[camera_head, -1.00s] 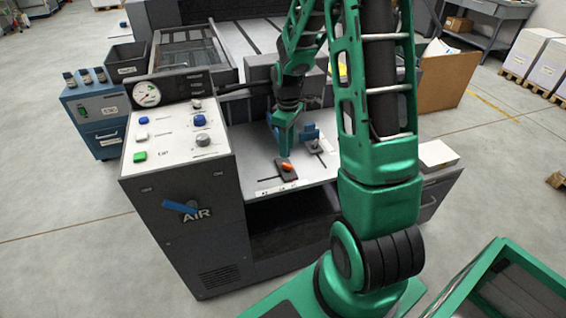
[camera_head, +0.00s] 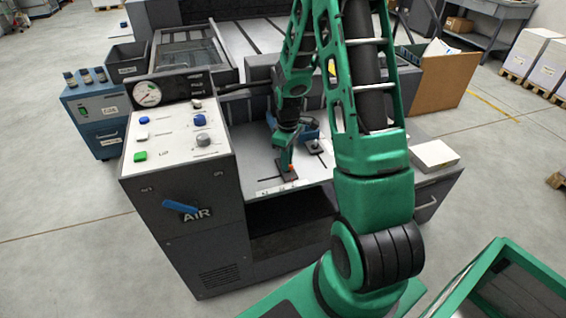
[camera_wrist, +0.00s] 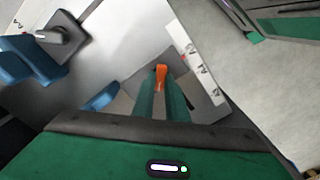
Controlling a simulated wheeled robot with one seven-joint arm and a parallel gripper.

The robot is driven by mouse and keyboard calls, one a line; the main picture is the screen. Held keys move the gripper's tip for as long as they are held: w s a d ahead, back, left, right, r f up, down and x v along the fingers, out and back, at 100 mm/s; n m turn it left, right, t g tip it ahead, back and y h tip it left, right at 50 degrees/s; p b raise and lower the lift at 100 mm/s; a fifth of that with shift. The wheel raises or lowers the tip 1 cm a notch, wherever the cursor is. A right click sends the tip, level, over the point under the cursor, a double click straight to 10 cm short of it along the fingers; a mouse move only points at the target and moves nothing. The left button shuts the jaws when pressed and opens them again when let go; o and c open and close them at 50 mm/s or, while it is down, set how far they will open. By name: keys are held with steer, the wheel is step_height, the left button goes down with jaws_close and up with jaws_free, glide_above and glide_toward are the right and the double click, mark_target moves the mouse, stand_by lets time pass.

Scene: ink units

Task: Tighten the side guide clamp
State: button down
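The side guide clamp shows as a small orange lever (camera_wrist: 161,76) on a dark grey block (camera_wrist: 204,90) on the pale feed table. In the head view the orange lever (camera_head: 292,167) is mostly covered by my gripper (camera_head: 287,163). My gripper (camera_wrist: 163,80) is down at the lever, with its two green fingers close together and the orange tip between their ends. I cannot tell whether the fingers press on it. Part of the block is hidden behind the fingers.
A second dark block with a grey knob (camera_wrist: 57,36) and blue part (camera_wrist: 22,60) sits close by. A scale strip (camera_wrist: 192,62) runs along the table edge. The control panel (camera_head: 180,140) with buttons and gauge stands at left, a blue AIR handle (camera_head: 180,206) on its front.

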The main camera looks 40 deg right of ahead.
steer(key=shift+a, duration=0.25)
steer(key=shift+d, duration=0.3)
steer(key=shift+m, duration=0.5)
steer(key=m, duration=0.4)
steer(key=shift+w+d, duration=0.1)
steer(key=m, duration=0.3)
steer(key=shift+m, duration=0.4)
steer(key=m, duration=0.5)
steer(key=shift+w+r+m, duration=0.1)
steer(key=shift+m, duration=1.9)
